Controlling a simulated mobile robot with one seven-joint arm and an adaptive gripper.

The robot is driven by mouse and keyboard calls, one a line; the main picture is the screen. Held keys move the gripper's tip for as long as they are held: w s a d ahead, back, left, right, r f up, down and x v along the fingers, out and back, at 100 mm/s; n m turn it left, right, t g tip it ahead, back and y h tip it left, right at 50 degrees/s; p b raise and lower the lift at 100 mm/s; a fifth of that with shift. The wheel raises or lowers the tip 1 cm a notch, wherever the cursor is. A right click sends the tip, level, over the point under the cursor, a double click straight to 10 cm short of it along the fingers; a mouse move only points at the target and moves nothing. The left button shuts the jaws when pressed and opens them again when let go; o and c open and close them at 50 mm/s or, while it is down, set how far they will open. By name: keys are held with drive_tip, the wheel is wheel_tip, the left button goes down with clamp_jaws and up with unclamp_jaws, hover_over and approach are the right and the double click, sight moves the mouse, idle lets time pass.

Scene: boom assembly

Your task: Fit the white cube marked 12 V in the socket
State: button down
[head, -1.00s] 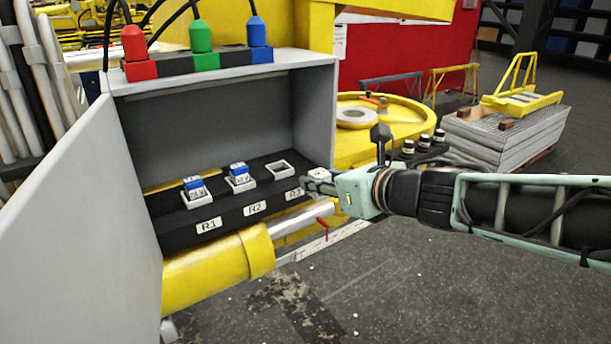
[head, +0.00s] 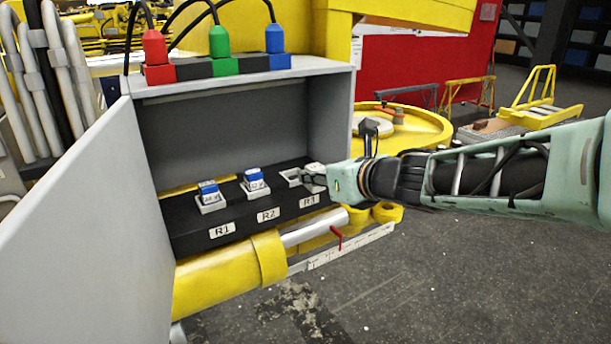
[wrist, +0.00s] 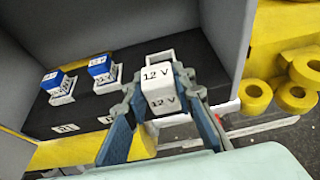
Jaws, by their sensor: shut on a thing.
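My gripper (head: 311,181) is shut on the white cube marked 12 V (wrist: 159,91). In the wrist view the cube sits between the fingertips, with 12 V legible on two faces. In the head view the cube (head: 313,167) is partly covered by the fingers. The empty white-rimmed socket above label R3 (head: 291,176) is directly left of the cube. In the wrist view the socket's rim (wrist: 168,61) shows just behind the cube. The cube appears beside or slightly above the socket; the exact gap is hidden.
Sockets R1 (head: 211,206) and R2 (head: 255,188) hold blue-topped white cubes on the black strip. The grey cabinet's open door (head: 80,215) stands at left. A yellow cylinder (head: 225,280) lies below the strip.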

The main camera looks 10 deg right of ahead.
drive_tip(key=shift+w+a+b, duration=0.2)
drive_tip(key=shift+w+a, duration=0.3)
drive_tip(key=shift+w, duration=0.95)
drive_tip(key=shift+w+a+b, duration=0.25)
drive_tip(key=shift+w+a, duration=0.2)
drive_tip(key=shift+w, duration=1.05)
drive_tip(key=shift+w+a+b, duration=0.2)
drive_tip(key=shift+w+a, duration=0.3)
drive_tip(key=shift+w, duration=0.95)
drive_tip(key=shift+f+b, duration=1.1)
drive_tip(key=shift+b, duration=0.2)
drive_tip(key=c, duration=1.5)
unclamp_jaws()
drive_tip(key=shift+c, duration=0.2)
drive_tip(key=shift+s, duration=0.15)
drive_tip(key=shift+v, duration=5.95)
